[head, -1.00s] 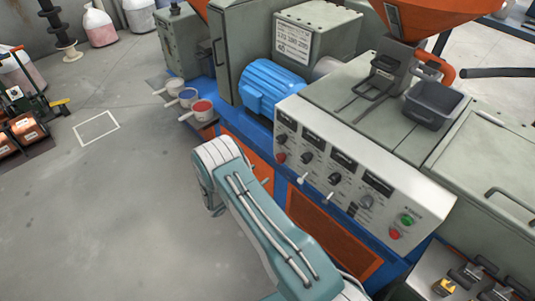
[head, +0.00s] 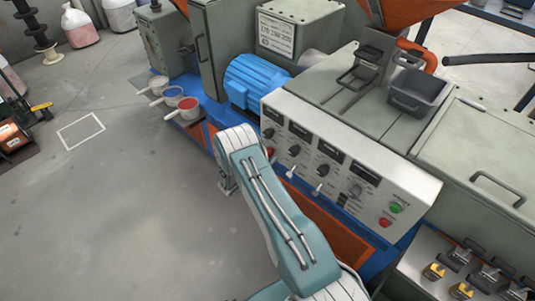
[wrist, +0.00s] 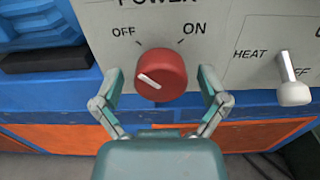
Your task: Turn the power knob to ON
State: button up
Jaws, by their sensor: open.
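The red power knob (wrist: 162,75) sits on the pale panel under the POWER label in the wrist view. Its white mark runs to the left and slightly up, on the OFF side. The OFF label (wrist: 123,32) is at its upper left and the ON label (wrist: 194,29) at its upper right. My gripper (wrist: 161,72) is open, with one finger on each side of the knob and a visible gap to it. In the head view a sliver of the red knob (head: 270,152) shows beside my arm, which hides my gripper.
The HEAT switch (wrist: 289,80) juts out right of the knob in the wrist view. The control panel (head: 405,185) also carries several black knobs, toggles, a green button (head: 396,208) and a red button (head: 385,222). Cups (head: 187,105) stand left of the blue motor (head: 257,82). Grey floor at left is open.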

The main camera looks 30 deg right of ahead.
jog(key=c, duration=1.1)
jog(key=shift+c, duration=0.2)
jog(key=shift+m, duration=0.4)
jog(key=m, duration=0.3)
jog(key=shift+w+r+m, duration=0.1)
jog(key=shift+m, duration=0.3)
jog(key=m, duration=0.9)
jog(key=shift+m, duration=2.3)
